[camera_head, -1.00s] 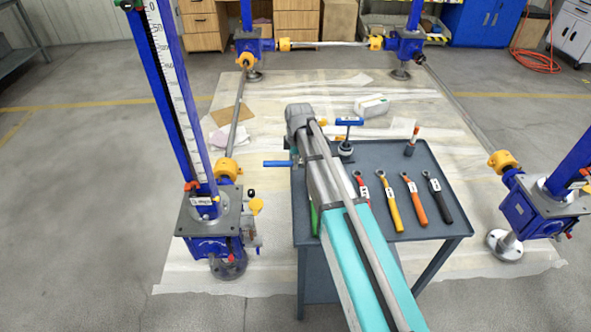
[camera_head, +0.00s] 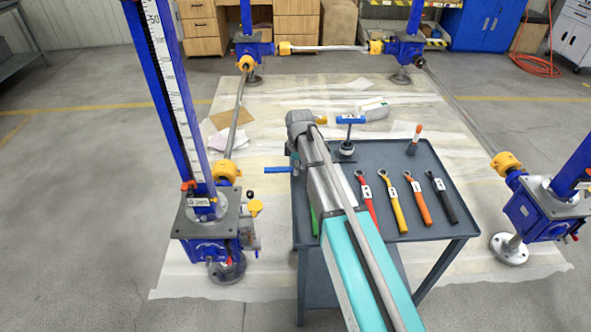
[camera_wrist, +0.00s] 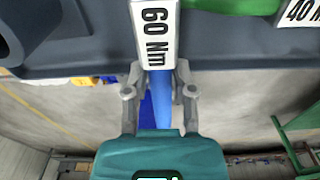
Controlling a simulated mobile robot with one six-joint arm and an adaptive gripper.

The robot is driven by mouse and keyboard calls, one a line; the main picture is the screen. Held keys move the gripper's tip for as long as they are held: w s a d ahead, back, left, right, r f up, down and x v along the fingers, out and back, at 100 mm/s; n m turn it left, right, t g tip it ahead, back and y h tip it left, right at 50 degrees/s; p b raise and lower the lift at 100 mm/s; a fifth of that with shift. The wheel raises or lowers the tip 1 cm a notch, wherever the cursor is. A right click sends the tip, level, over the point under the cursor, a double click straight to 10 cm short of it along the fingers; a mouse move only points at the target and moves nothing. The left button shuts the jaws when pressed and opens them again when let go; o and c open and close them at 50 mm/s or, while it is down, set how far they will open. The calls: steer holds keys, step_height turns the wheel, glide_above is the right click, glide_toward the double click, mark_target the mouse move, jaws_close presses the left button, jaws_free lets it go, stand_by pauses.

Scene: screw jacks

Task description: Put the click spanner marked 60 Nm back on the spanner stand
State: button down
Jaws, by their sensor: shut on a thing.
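The click spanner marked 60 Nm (camera_wrist: 155,38) has a blue handle and a white label, at the top middle of the wrist view. My gripper (camera_wrist: 159,80) is shut on its blue handle. In the head view a blue handle end (camera_head: 278,170) sticks out left of my arm, past the grey table's left edge; my arm hides the gripper there. A post with a blue crossbar (camera_head: 349,119) stands on a dark base on the table; I cannot tell whether it is the spanner stand.
Red (camera_head: 367,200), yellow (camera_head: 396,207), orange (camera_head: 418,203) and black (camera_head: 444,197) spanners lie side by side on the grey table (camera_head: 400,152). A green spanner (camera_head: 314,220) lies left of my arm. Blue screw jacks (camera_head: 210,222) stand around the table.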

steer(key=shift+f+b, duration=0.35)
steer(key=shift+b, duration=0.05)
steer(key=shift+c, duration=2.2)
jaws_free()
steer(key=shift+r, duration=0.15)
step_height(320, 180, up, 12)
steer(key=p, duration=1.2)
steer(key=shift+d+r+p, duration=0.25)
steer(key=shift+d+p, duration=0.1)
steer(key=shift+p, duration=0.05)
steer(key=shift+s, duration=0.1)
